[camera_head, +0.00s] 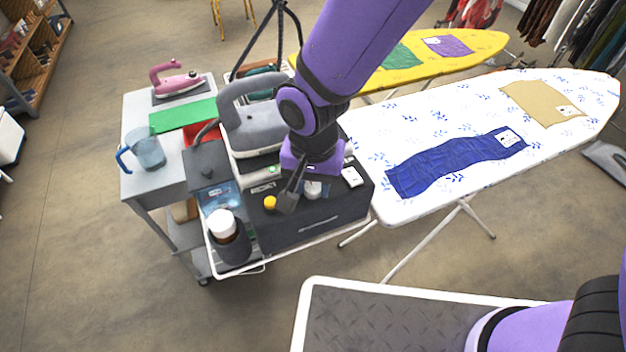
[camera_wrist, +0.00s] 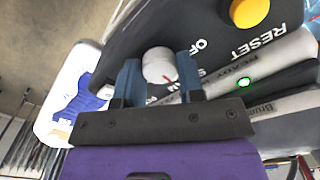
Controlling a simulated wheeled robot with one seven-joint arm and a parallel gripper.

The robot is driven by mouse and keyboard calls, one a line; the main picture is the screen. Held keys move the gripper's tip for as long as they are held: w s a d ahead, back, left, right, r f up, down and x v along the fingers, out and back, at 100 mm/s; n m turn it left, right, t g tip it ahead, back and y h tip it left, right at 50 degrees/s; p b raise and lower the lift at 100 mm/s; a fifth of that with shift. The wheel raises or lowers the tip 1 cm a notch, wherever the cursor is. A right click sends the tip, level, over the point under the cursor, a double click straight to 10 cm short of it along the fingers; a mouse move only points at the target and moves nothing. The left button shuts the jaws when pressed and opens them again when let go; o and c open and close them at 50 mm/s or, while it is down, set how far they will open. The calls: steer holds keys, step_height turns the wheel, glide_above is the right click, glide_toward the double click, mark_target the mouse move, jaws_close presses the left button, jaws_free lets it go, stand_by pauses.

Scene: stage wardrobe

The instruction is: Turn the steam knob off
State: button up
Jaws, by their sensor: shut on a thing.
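The steam knob is a white round knob (camera_wrist: 158,64) on the dark front panel of the steam station (camera_head: 318,212). In the wrist view it sits between my two blue-grey fingers, and my gripper (camera_wrist: 159,78) is shut on it. In the head view the knob (camera_head: 312,188) is partly covered by my gripper (camera_head: 303,195), which reaches down from above.
A yellow RESET button (camera_head: 269,203) is left of the knob. A green light (camera_wrist: 243,83) shows by "READY". A grey iron (camera_head: 250,125) stands behind, and a white-topped bottle (camera_head: 222,224) is left. A white ironing board (camera_head: 450,125) is at right.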

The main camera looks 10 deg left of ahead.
steer(key=n, duration=0.3)
steer(key=shift+n, duration=0.3)
steer(key=n, duration=0.3)
steer(key=shift+n, duration=0.3)
steer(key=n, duration=0.6)
steer(key=shift+n, duration=0.4)
steer(key=o, duration=0.9)
